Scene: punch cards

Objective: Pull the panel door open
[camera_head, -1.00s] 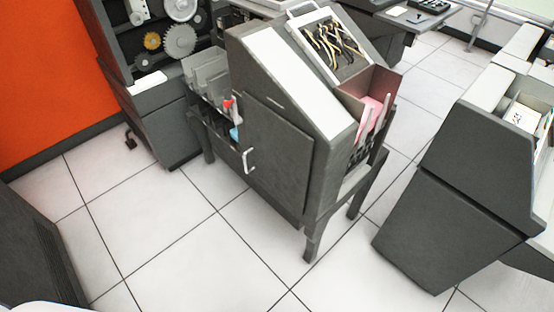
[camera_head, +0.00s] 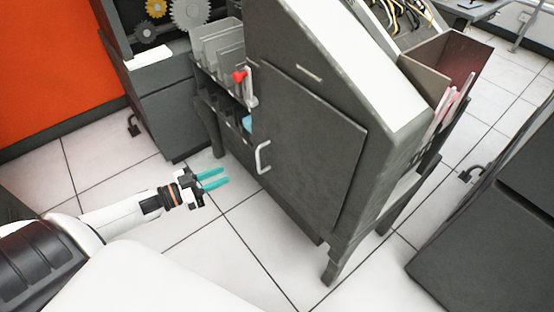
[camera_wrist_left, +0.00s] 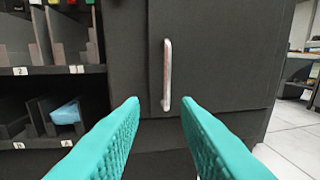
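The panel door (camera_head: 305,150) is a dark grey panel on the side of a grey machine, and it looks shut. Its light vertical handle (camera_head: 262,157) sits near the door's left edge. In the left wrist view the handle (camera_wrist_left: 167,75) stands upright ahead, between and beyond the fingertips. My left gripper (camera_head: 222,177) has two teal fingers, spread apart and empty, a short way left of the handle and not touching it. The fingers (camera_wrist_left: 160,104) also show open in the left wrist view. My right gripper is not in view.
Left of the door are open shelves with labelled bins (camera_wrist_left: 40,120), one holding a blue item. The machine stands on legs (camera_head: 335,262). Another dark machine (camera_head: 490,220) is at the right. White tiled floor (camera_head: 210,265) is free in front.

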